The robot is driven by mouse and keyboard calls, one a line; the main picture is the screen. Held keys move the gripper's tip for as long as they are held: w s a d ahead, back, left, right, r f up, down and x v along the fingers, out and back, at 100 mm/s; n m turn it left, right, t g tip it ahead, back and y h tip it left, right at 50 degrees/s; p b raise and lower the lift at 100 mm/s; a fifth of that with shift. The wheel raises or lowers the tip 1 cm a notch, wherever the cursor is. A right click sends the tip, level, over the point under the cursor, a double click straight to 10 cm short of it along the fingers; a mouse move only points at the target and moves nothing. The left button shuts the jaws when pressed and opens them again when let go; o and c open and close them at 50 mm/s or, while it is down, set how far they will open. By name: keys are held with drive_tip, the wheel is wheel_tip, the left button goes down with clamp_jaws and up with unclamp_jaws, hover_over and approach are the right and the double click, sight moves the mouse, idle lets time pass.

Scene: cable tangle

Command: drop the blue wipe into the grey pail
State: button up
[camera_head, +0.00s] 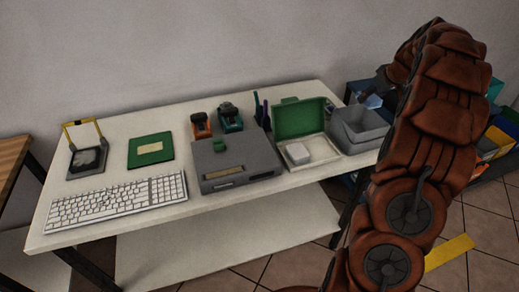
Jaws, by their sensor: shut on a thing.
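The grey pail (366,141) is an open grey bin at the right end of the white table. My gripper (376,93) is above the back of the pail in the picture, partly hidden by my brown arm. It is shut on the blue wipe (373,102), a small pale-blue piece showing just below the fingers. The wipe appears over or just behind the pail's rim; I cannot tell its exact height or whether it touches the pail.
Left of the pail is a box with an open green lid (299,118), then a grey device (236,165). A keyboard (117,201) and green pad (150,150) lie further left. Coloured bins (497,142) stand right, behind my arm. A yellow strip (449,252) lies on the floor.

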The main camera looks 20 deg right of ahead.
drive_tip(key=shift+s+d+f, duration=0.1)
drive_tip(key=shift+s+f, duration=0.05)
drive_tip(key=shift+f, duration=2.75)
drive_tip(key=o, duration=1.2)
drive_tip(key=shift+c, duration=0.2)
drive_tip(key=v, duration=1.2)
